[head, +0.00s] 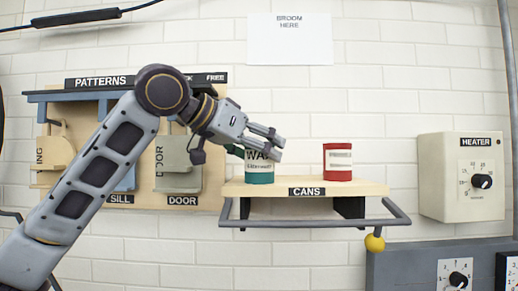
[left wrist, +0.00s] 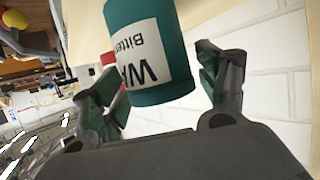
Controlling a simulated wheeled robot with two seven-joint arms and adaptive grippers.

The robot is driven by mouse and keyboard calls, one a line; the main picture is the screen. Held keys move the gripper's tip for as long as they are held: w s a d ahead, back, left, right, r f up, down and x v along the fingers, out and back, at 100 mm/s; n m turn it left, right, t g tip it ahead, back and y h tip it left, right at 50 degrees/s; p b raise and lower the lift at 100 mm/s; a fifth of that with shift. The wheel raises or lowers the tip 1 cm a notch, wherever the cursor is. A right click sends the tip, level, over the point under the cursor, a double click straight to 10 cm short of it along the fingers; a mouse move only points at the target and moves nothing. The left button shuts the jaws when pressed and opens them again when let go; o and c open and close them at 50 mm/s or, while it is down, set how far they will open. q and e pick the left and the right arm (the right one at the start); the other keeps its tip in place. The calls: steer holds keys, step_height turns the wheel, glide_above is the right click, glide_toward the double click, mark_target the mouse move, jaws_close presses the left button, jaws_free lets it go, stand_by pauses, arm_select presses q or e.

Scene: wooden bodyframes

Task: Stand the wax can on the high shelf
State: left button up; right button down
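The wax can (head: 260,172), green with a white "WA..." label, stands upright at the left end of the wooden shelf marked CANS (head: 365,188). My left gripper (head: 268,143) reaches in from the left at the can's upper part and hides some of its top and label. In the left wrist view, the can (left wrist: 150,55) lies between the two spread fingers (left wrist: 165,92), with a gap visible at the right finger. The fingers look open and not closed on it. My right gripper is in neither view.
A red can (head: 338,162) stands right of the wax can on the same shelf. Left is a patterns board (head: 210,190); right, a heater box (head: 440,180).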

arm_select(q)
steer(key=shift+r, duration=0.15)
steer(key=b+v, duration=0.2)
steer(key=v, duration=1)
steer(key=shift+b, duration=0.3)
stand_by(0.6)
